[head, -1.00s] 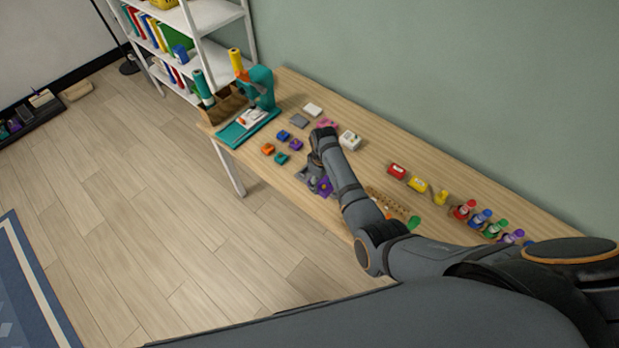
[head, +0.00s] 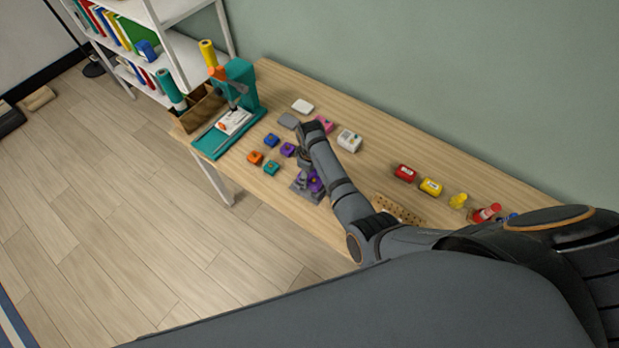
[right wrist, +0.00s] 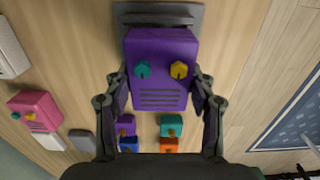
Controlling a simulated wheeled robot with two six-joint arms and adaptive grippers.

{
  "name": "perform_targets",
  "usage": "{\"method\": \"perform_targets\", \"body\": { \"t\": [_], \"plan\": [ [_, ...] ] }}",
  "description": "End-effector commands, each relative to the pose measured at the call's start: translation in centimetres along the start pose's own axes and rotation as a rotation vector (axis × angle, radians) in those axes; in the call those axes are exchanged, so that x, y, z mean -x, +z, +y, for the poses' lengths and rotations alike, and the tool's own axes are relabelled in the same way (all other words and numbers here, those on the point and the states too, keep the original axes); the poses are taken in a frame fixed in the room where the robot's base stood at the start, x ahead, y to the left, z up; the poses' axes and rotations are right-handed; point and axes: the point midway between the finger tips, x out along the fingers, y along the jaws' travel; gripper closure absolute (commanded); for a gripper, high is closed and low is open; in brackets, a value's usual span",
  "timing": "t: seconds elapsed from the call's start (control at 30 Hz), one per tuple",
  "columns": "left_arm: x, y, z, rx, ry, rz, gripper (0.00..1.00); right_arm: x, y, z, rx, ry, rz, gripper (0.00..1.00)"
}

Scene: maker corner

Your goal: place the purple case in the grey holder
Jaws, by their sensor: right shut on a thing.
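The purple case (right wrist: 160,62) has a teal knob, a yellow knob and a slotted grille on its face. It is gripped between the two fingers of my right gripper (right wrist: 160,90). In the head view the case (head: 315,182) shows beside my right wrist, with the gripper (head: 307,168) partly hidden by the arm. The grey holder (right wrist: 190,14) lies behind the far end of the case, and also shows in the head view (head: 300,191) at the table's front edge. I cannot tell whether the case is seated in it. My left gripper is out of view.
Small blue (head: 271,140), purple (head: 288,149), orange (head: 255,158) and teal (head: 271,168) blocks lie left of the holder. A pink box (head: 324,123) and a white box (head: 349,140) stand behind. A teal press (head: 240,85) fills the table's left end.

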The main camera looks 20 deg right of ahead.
Motion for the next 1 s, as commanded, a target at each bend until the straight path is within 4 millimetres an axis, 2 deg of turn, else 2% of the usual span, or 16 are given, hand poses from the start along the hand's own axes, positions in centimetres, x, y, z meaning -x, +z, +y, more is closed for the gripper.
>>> {"method": "perform_targets", "body": {
  "t": [0.03,0.17,0.23,0.27,0.57,0.6,0.73,1.0],
  "plan": [
    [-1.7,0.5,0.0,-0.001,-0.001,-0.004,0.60,-1.7,0.1,-0.1,0.001,-0.001,-0.001,0.79],
    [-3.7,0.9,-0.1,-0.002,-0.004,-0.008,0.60,-3.7,0.1,-0.3,0.003,0.000,0.000,0.79],
    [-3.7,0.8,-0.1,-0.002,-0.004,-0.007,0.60,-3.6,0.1,-0.3,0.004,0.001,0.001,0.78],
    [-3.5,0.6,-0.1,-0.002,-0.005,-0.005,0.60,-3.5,0.1,-0.3,0.004,0.001,0.001,0.84],
    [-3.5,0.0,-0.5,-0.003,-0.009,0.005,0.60,-3.7,0.2,-0.3,0.004,0.000,-0.001,0.84],
    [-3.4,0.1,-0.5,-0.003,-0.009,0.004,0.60,-3.7,0.2,-0.3,0.004,0.000,0.000,0.40],
    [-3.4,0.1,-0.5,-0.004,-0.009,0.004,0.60,-3.7,0.2,-0.3,0.004,0.000,0.000,0.22],
    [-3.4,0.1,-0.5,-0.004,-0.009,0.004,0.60,-3.6,0.2,-0.3,0.004,0.000,0.000,0.21]
  ]
}}
